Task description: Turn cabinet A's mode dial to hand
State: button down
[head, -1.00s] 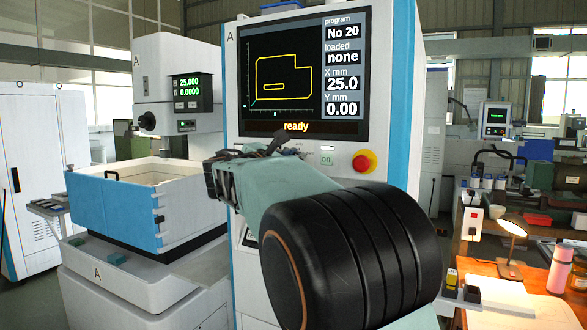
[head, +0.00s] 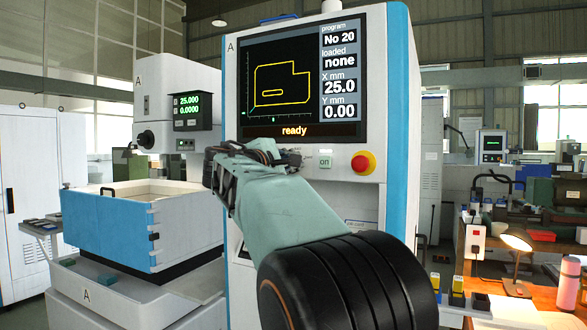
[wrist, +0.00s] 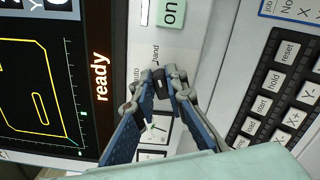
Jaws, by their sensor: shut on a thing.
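Cabinet A (head: 400,130) stands at the centre of the head view, its screen reading ready. In the wrist view the mode dial is a small black knob (wrist: 160,86) on the white panel strip, with an auto label (wrist: 137,76) and a hand label (wrist: 155,55) beside it. My gripper (wrist: 160,82) has its two fingertips closed on the knob from both sides. I cannot tell clearly which label the knob points at. In the head view my gripper (head: 270,155) is at the panel below the screen and hides the dial.
In the wrist view a keypad (wrist: 275,95) with reset, hold and start keys lies to the right. A blue-walled tank (head: 110,225) stands left of the cabinet.

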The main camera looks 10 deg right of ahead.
jog(key=shift+m, duration=0.3)
jog(key=c, duration=1.9)
grip_release()
jog(key=shift+c, duration=0.2)
jog(key=v, duration=1.2)
